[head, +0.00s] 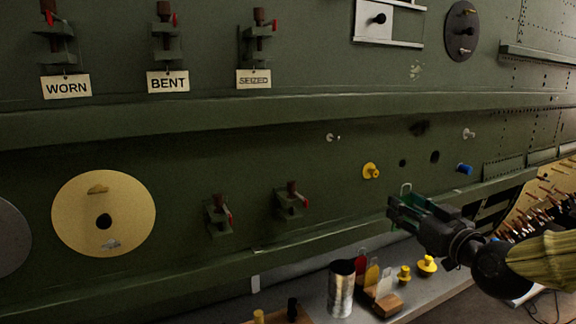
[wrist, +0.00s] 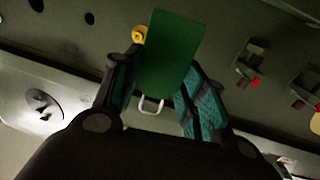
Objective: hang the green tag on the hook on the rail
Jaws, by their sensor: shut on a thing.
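My gripper (head: 408,208) is raised in front of the green panel wall, above the bench at the right. In the wrist view, my gripper (wrist: 160,85) is shut on the green tag (wrist: 171,48), a flat rounded plate between the two fingers. The tag's pale wire loop (wrist: 151,106) shows at its lower end in that view. In the head view a thin loop (head: 405,188) stands up at the fingertips, and the fingers hide most of the tag. The lower rail (head: 170,285) runs along the wall behind and left of my gripper. I cannot make out the hook for certain.
Below my gripper, the bench holds a metal can (head: 341,288), a wooden block (head: 380,302) with coloured tags, and yellow knobs (head: 427,264). Clamps (head: 291,200) stick out from the wall at left. A yellow plug (head: 371,171) and blue plug (head: 464,169) protrude above.

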